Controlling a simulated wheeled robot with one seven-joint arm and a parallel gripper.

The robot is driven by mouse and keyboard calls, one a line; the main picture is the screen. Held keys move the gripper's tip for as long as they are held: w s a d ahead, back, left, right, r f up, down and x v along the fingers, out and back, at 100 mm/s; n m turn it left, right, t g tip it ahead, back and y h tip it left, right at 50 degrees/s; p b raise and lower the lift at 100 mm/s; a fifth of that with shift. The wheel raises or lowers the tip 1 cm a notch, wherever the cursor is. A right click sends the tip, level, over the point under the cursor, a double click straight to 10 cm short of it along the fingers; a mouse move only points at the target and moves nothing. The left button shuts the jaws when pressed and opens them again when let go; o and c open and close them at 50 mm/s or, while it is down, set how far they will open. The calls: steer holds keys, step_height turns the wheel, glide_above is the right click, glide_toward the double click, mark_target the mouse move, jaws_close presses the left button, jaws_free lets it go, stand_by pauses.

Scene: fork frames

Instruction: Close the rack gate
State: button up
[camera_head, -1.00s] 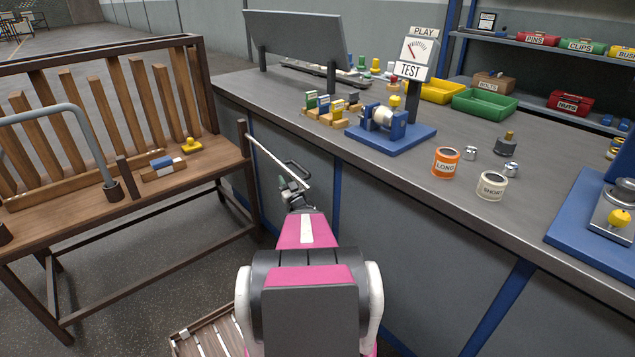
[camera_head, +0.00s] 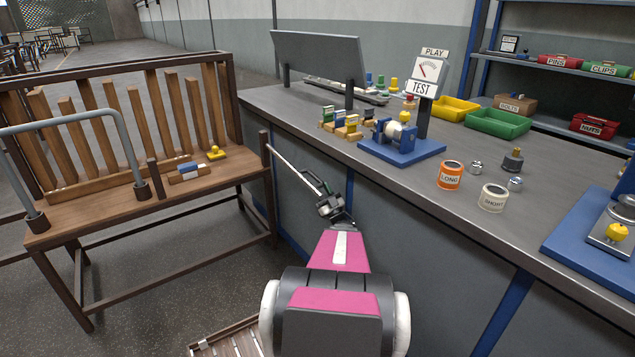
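The wooden rack (camera_head: 150,210) stands at the left with upright slats and a dark frame. A thin pale bar, which looks like the gate (camera_head: 290,165), runs from the dark post (camera_head: 265,150) at the rack's right front corner. It sticks out toward the right and toward me, away from the rack, so it stands open. A dark handle (camera_head: 317,180) is near its free end. My gripper (camera_head: 327,203) is at that end, by the handle. The fingers are small and partly hidden, and I cannot tell whether they grip the handle.
The grey workbench (camera_head: 400,190) stands close on the right of my arm, with a blue test stand (camera_head: 400,150), an orange LONG tin (camera_head: 450,176) and a white SHORT tin (camera_head: 492,198). A slatted wooden crate (camera_head: 230,340) lies on the floor by my base. Open floor lies under the rack.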

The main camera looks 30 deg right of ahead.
mark_target(317, 180)
steer(key=shift+x, duration=2.05)
